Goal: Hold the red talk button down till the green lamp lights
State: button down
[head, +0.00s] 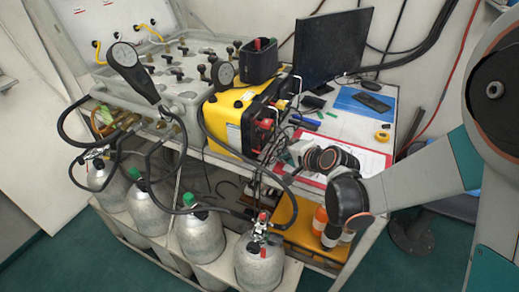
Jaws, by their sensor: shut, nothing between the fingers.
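The yellow box (228,122) stands on the bench in the middle, its dark front facing right. Small red parts (265,123) show on that front; I cannot tell which of them is the talk button. No lit green lamp can be made out. My gripper (280,152) is shut and empty, close in front of the lower part of that front. Its fingertips are small and dark among cables, so I cannot tell whether they touch the box.
Grey cylinders (200,236) with hoses stand below the bench. A valve panel (180,75) with gauges is at left. Loose cables hang near my gripper.

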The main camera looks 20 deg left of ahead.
jog(key=shift+s+d, duration=0.1)
jog(key=shift+d, duration=0.8)
